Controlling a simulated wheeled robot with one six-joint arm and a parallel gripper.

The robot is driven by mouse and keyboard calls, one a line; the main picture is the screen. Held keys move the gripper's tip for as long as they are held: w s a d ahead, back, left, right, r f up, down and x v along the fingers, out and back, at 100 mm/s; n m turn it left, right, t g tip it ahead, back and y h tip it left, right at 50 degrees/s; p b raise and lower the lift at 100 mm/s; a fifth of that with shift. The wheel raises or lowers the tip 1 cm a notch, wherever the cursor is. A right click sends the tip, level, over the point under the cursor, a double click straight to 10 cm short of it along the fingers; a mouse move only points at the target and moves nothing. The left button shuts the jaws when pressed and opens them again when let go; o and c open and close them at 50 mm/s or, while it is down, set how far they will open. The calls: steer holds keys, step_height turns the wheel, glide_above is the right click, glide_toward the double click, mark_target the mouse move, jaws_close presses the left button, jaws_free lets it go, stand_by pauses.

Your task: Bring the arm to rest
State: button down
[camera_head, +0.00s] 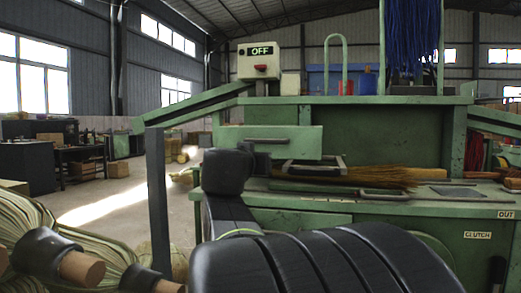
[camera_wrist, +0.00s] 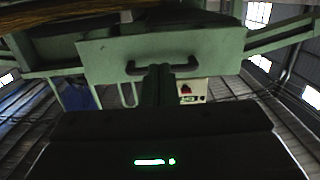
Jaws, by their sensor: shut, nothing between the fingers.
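My arm (camera_head: 310,262) is dark and fills the bottom of the head view; no fingers can be made out there. In the wrist view, which looks upside down, my gripper (camera_wrist: 158,76) shows as two dark fingers pressed together, with nothing between them. Their tips overlap the dark handle (camera_wrist: 134,70) of a green panel (camera_wrist: 215,48); I cannot tell whether they touch it. In the head view the same panel (camera_head: 235,135) and its handle (camera_head: 266,141) are on the front of the green machine.
A box with an OFF sign (camera_head: 261,50) and a red switch (camera_head: 260,68) tops the machine (camera_head: 400,135). Straw bristles (camera_head: 370,174) lie on its ledge. Striped brooms (camera_head: 75,255) with wooden handle ends lie at left, near a dark post (camera_head: 157,200). Floor (camera_head: 110,195) shows beyond.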

steer(key=shift+s+a+f, duration=0.1)
steer(key=shift+s+f, duration=0.25)
steer(key=shift+f, duration=0.1)
steer(key=shift+r, duration=0.1)
steer(key=w+d+r, duration=0.1)
steer(key=w+r, duration=0.4)
steer(key=w, duration=0.2)
steer(key=shift+w+d+r+p, duration=0.15)
steer(key=shift+w+d+p, duration=0.1)
steer(key=shift+w+p, duration=0.15)
